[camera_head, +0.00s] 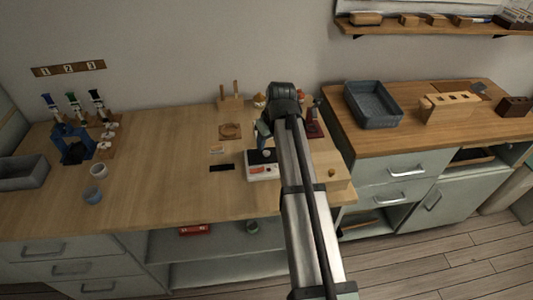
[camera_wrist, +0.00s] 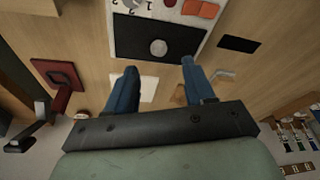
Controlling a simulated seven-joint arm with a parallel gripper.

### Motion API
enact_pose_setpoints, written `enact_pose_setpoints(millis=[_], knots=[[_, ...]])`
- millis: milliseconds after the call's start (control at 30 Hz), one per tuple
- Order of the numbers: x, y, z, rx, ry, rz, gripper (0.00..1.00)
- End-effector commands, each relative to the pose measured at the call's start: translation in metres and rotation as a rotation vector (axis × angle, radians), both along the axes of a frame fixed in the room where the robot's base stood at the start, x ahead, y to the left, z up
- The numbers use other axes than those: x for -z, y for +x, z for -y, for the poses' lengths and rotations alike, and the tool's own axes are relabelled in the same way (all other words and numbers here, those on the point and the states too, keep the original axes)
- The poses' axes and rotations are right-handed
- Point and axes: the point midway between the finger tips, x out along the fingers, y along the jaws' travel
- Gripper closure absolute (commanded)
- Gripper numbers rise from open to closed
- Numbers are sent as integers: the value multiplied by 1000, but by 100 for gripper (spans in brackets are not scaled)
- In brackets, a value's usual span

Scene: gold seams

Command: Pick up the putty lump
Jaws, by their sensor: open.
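A small round grey lump, which looks like the putty lump (camera_wrist: 159,47), sits on the black square pad of a white device (camera_wrist: 185,38) in the wrist view. In the head view the white device (camera_head: 262,173) stands near the front of the wooden bench, and the lump on its pad is small and partly hidden by my gripper. My gripper (camera_wrist: 159,68) is open, with its two blue fingers apart and nothing between them. In the wrist view the lump appears just beyond the gap between the fingertips; I cannot tell the exact height.
A black strip (camera_head: 221,168) and a small pale card lie left of the device. A dark red stand (camera_wrist: 64,84) is near my gripper. Cups (camera_head: 93,195) and a blue rack (camera_head: 73,145) stand at the left. A grey tray (camera_head: 350,103) is on the right counter. The bench's front middle is clear.

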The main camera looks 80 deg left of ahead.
Motion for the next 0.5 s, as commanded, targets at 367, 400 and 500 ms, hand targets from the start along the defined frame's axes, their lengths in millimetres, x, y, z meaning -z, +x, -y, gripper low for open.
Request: enact_pose_setpoints(millis=[367,400,500], knots=[[20,-1,-4,0,-1,0,47],[25,-1,-5,0,-1,0,47],[38,-2,-8,0,-2,0,47]])
